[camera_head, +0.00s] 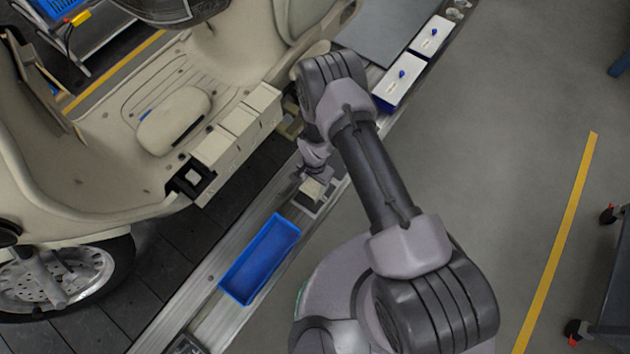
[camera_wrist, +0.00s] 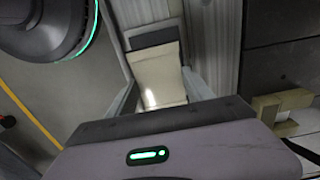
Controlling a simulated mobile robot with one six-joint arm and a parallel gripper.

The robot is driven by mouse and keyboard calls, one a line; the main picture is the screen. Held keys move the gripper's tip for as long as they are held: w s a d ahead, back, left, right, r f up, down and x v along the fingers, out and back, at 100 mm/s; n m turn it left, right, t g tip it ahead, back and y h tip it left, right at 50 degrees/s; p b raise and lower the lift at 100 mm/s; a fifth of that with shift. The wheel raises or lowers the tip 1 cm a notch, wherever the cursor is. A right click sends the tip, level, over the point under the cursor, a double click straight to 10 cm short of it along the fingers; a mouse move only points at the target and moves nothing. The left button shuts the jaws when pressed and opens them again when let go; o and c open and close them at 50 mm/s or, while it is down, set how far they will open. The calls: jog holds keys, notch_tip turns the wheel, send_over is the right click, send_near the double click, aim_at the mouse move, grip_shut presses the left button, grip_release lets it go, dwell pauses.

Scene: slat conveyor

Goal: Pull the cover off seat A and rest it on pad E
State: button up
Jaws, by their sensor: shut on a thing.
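My gripper (camera_head: 311,180) is shut on a small cream cover (camera_head: 314,189), which also shows between the two fingers in the wrist view (camera_wrist: 159,78). The cover is over or on a pale-edged pad (camera_head: 325,203) on the metal rail; I cannot tell whether it touches. A dark strip (camera_wrist: 153,38) shows just beyond the cover in the wrist view. An uncovered dark seat with a pale middle (camera_head: 192,178) is at the near end of the cream row on the scooter. I can read no letters on the seat or pad.
A blue tray (camera_head: 259,260) lies on the rail below the pad. Cream blocks (camera_head: 236,125) continue the scooter's row, left of my gripper. Two white-topped boxes with blue knobs (camera_head: 400,84) and a grey panel (camera_head: 385,25) are up the rail.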

jog(key=shift+f, duration=0.1)
jog(key=shift+f+b, duration=0.8)
jog(key=shift+b, duration=0.1)
jog(key=shift+f+b, duration=0.55)
jog(key=shift+b, duration=0.3)
dwell(0.8)
jog(key=o, duration=1.6)
jog(key=shift+o, duration=0.2)
